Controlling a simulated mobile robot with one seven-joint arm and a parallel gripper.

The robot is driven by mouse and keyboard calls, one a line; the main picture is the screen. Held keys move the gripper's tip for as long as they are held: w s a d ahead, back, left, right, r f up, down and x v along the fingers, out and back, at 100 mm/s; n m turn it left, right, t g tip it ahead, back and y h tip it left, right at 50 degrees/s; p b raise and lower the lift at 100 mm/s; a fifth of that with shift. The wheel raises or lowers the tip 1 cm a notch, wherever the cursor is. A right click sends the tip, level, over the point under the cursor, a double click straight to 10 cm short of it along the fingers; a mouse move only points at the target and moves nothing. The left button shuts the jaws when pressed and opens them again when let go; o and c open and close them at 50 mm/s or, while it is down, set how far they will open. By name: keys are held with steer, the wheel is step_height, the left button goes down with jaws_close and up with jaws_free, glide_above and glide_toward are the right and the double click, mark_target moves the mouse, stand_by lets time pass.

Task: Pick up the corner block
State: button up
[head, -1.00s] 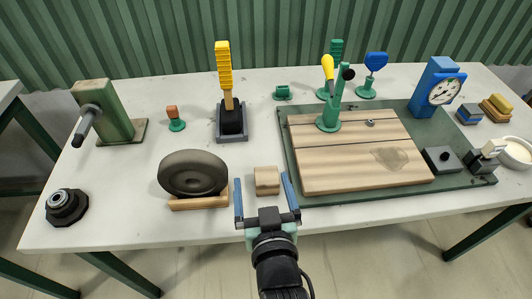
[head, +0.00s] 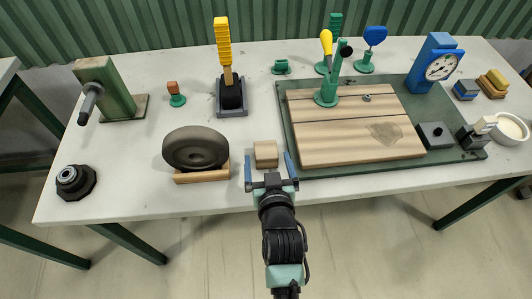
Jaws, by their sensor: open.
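The corner block appears to be the small pale wooden block (head: 266,153) near the table's front edge, left of the planked board. It looks upright and uncovered. My gripper (head: 268,156) comes in from the front edge with its two blue fingers spread apart. In the head view the fingertips lie to the left and right of the block's near part, with gaps on both sides. Nothing is held. I cannot tell exactly how high the fingers are above the table.
A dark wheel (head: 196,148) on a wooden base stands close left of the block. The green mat (head: 284,121) with the planked board (head: 350,112) lies close right. A yellow-handled brush (head: 223,45) stands in a grey holder behind.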

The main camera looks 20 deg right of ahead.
mark_target(266, 152)
steer(key=x, duration=0.4)
steer(key=shift+w+d+f, duration=0.15)
steer(key=shift+w+f, duration=0.15)
steer(key=c, duration=1.4)
